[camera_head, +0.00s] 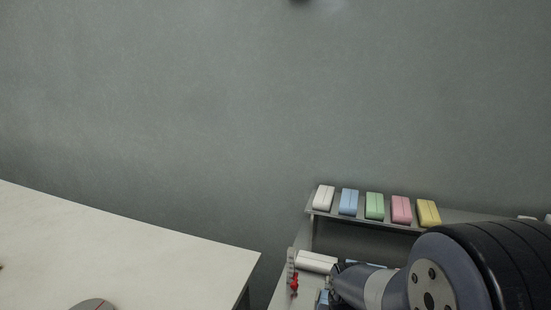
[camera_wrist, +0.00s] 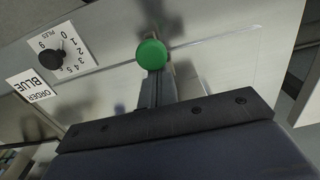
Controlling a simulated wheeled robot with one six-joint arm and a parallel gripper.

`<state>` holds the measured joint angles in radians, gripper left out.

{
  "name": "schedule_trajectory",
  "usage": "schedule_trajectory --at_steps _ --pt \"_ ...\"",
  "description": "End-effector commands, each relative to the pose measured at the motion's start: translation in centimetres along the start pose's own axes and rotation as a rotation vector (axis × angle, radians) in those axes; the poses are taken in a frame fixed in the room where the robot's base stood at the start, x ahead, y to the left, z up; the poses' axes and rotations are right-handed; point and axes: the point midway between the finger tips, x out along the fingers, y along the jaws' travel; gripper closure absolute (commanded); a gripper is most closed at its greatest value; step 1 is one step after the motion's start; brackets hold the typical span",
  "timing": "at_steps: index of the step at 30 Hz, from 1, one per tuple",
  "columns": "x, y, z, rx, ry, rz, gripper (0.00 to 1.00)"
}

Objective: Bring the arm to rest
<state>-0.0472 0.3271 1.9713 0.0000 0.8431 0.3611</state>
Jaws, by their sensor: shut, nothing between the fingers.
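My gripper (camera_wrist: 154,78) shows in the wrist view with its narrow fingers together and nothing between them. Its tips are close to a round green button (camera_wrist: 151,54) on a pale panel (camera_wrist: 215,55); I cannot tell whether they touch it. In the head view my arm (camera_head: 440,275) comes in from the lower right and reaches left, low in front of the shelf. The gripper's fingers cannot be made out clearly there.
A black dial (camera_wrist: 50,57) with numbers and an "ORDER BLUE" card (camera_wrist: 31,87) are left of the button. A shelf (camera_head: 330,214) holds white, blue, green, pink and yellow packs. A pale table (camera_head: 120,250) stands at left, mostly bare, with a grey disc (camera_head: 93,304).

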Motion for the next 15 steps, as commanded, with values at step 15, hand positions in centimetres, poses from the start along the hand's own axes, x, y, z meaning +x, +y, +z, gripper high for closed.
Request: schedule_trajectory --at_steps 15 --pt "-5.7 0.0 -0.7 0.0 0.001 0.0 1.0"
